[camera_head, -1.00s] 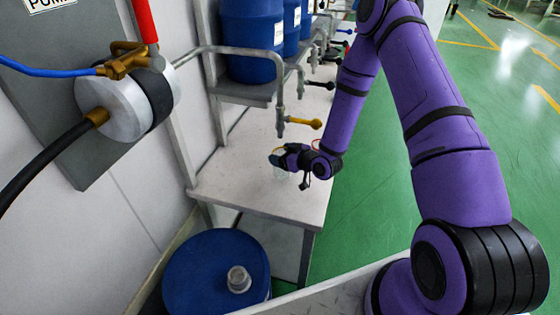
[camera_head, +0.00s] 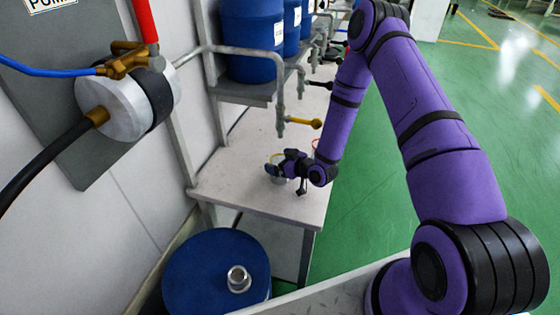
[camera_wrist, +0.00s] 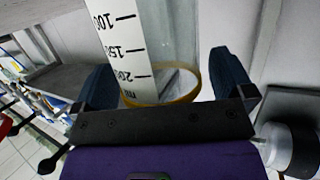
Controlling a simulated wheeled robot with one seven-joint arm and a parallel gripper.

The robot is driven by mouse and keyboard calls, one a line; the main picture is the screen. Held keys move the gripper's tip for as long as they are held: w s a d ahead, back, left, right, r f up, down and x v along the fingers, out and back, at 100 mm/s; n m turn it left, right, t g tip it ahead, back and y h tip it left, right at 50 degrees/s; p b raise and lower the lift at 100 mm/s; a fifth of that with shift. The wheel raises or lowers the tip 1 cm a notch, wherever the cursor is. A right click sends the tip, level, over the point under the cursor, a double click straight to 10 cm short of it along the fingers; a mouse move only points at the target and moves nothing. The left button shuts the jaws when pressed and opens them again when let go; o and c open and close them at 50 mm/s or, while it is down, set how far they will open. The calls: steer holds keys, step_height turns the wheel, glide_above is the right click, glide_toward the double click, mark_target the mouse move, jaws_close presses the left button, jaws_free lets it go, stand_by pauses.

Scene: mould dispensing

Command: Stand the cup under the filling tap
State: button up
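The cup is a clear measuring cup with a white graduated strip and a yellow ring. It fills the space between my fingers in the wrist view (camera_wrist: 178,45). My gripper (camera_head: 280,165) is low over the bench, around the cup, and appears shut on it; a thin gap seems to show by the right finger. In the head view the cup (camera_head: 279,180) is small and partly hidden by my gripper. Whether its base touches the bench is hard to tell. The nearest filling tap (camera_head: 280,128), with a yellow handle (camera_head: 305,122), hangs behind and above the cup.
The pale bench (camera_head: 255,200) has free room in front of my gripper. Blue drums (camera_head: 252,40) stand on a shelf behind, with more taps along the row. A blue drum (camera_head: 210,275) stands on the floor before the bench. A pump (camera_head: 125,105) is on the left wall.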

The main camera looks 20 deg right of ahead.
steer(key=shift+r, duration=0.15)
steer(key=v, duration=1.2)
stand_by(1.2)
